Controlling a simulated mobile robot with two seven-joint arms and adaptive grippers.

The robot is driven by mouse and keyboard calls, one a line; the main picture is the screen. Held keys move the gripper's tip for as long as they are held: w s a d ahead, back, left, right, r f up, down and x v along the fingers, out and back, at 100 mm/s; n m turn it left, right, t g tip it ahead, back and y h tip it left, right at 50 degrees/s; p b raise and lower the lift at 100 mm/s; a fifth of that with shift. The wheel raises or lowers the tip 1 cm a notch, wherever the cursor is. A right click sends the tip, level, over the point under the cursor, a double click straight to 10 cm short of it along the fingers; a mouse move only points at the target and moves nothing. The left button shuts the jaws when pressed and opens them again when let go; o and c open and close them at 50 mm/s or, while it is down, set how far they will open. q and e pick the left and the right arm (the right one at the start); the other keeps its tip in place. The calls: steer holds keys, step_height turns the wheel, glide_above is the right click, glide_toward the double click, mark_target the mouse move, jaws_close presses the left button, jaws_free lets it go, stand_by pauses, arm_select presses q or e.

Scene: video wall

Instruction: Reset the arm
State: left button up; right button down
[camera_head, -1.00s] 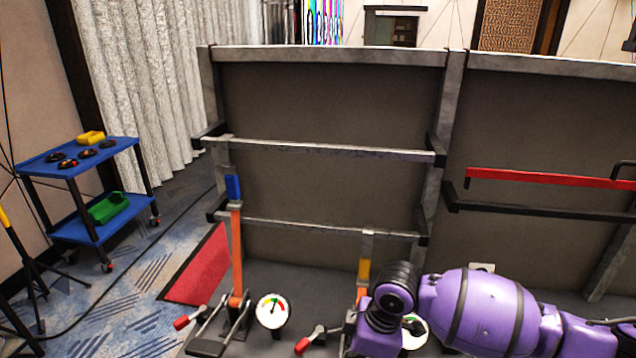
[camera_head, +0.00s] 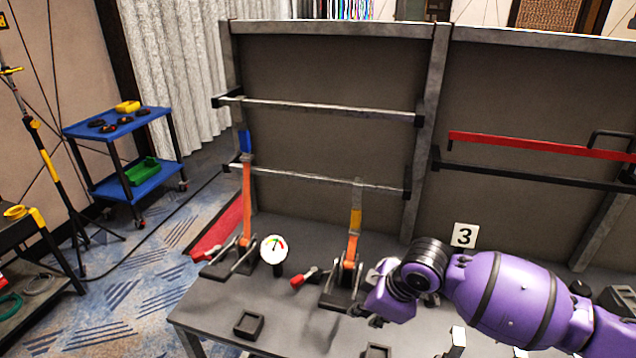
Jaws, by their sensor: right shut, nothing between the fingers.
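My right arm, purple with black bands (camera_head: 505,290), comes in from the right low over the grey table. My right gripper (camera_head: 368,318) is at its left end, shut and empty, beside the base of the lever with an orange and yellow strap (camera_head: 353,235). Its fingers are small and partly dark against the table. It looks close to that lever base, but I cannot tell whether they touch. My left gripper is not in view.
A second lever with an orange and blue strap (camera_head: 246,190) stands left of a round gauge (camera_head: 273,249). A frame with dark panels (camera_head: 320,70) rises behind the table (camera_head: 215,310). A blue cart (camera_head: 135,185) is at left.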

steer(key=w+a+m+t+y, duration=0.2)
steer(key=w+a+t+y, duration=0.15)
steer(key=w+a, duration=0.2)
steer(key=s+d+f+m+h, duration=0.2)
steer(key=s+d+f+m, duration=0.2)
steer(key=s+f, duration=0.3)
steer(key=s+d+f+m+t+h, duration=0.1)
steer(key=s+d+f+m, duration=0.3)
steer(key=s, duration=0.8)
steer(key=s+d+f+m+t+h, duration=0.1)
steer(key=s+d+f+m+h, duration=0.2)
steer(key=s+f, duration=0.6)
steer(key=shift+s+d+f+m, duration=0.4)
steer(key=shift+s+d, duration=0.2)
steer(key=shift+d, duration=0.6)
steer(key=shift+h, duration=0.25)
